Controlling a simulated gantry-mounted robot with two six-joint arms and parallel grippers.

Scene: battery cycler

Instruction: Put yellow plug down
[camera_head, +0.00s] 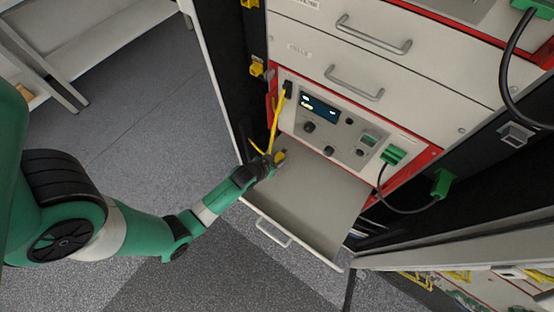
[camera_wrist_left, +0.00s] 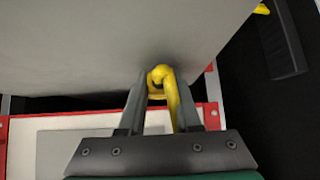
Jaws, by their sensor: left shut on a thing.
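My left gripper (camera_head: 273,160) is at the left side of the open drawer (camera_head: 318,190), close to its grey inner surface. It is shut on the yellow plug (camera_wrist_left: 161,78), which shows between the fingertips (camera_wrist_left: 160,105) in the left wrist view. The plug's yellow cable (camera_head: 275,118) runs up to a black connector on the left of the instrument's front panel. Whether the plug touches the drawer surface I cannot tell. My right gripper is not in view.
The instrument panel (camera_head: 335,122) with a display and knobs stands above the drawer. A green plug (camera_head: 393,155) with a black cable is on its right side. Closed drawers with handles (camera_head: 354,84) are above. Most of the open drawer is bare.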

